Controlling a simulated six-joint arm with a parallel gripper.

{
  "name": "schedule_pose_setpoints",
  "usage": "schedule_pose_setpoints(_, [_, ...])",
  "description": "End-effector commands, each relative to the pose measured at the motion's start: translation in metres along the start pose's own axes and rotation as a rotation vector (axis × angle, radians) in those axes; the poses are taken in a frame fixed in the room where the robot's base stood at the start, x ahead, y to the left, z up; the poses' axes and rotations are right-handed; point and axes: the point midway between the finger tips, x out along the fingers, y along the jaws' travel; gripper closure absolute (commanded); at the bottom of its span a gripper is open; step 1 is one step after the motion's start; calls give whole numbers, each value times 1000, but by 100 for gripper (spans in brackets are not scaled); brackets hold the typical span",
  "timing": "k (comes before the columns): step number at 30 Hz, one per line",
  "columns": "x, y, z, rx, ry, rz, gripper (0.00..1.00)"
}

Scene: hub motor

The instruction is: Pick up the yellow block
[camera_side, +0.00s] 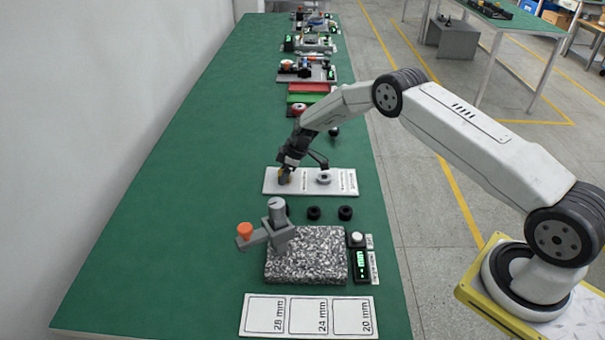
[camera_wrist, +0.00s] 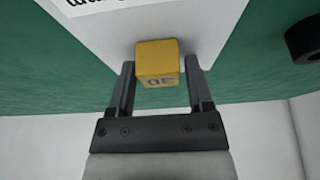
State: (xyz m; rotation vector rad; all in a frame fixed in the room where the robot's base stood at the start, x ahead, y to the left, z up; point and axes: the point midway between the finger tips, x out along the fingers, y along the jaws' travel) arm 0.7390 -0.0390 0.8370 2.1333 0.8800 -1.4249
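The yellow block (camera_wrist: 157,62) has dark markings on its near face and shows between the two fingers of my gripper (camera_wrist: 158,78) in the wrist view. A narrow gap shows between the block and the fingers, so my gripper looks open around it. In the side view my gripper (camera_side: 286,172) is down at the left part of a white plate (camera_side: 305,187). The block (camera_side: 284,177) there is small and mostly hidden by the fingers.
Black rings (camera_side: 345,213) lie in front of the plate. A speckled stone slab (camera_side: 315,262) with a grey stand (camera_side: 277,225) is nearer. The green bench (camera_side: 190,200) is clear to the left.

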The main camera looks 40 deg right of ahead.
Motion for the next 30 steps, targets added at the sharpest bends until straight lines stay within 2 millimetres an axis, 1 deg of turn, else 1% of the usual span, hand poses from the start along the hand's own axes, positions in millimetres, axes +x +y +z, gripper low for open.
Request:
schedule_pose_setpoints(1, [0, 0, 0, 0, 0, 0, 53])
schedule_pose_setpoints(2, [0, 0, 0, 0, 0, 0, 63])
schedule_pose_setpoints(3, [0, 0, 0, 0, 0, 0, 76])
schedule_pose_setpoints(5, [0, 0, 0, 0, 0, 0, 95])
schedule_pose_setpoints(6, [0, 0, 0, 0, 0, 0, 100])
schedule_pose_setpoints(20, [-4, 1, -2, 0, 2, 2, 100])
schedule_pose_setpoints(26, [-15, 1, -7, -1, 3, 1, 100])
schedule_pose_setpoints(30, [-30, 1, -14, -2, 3, 1, 100])
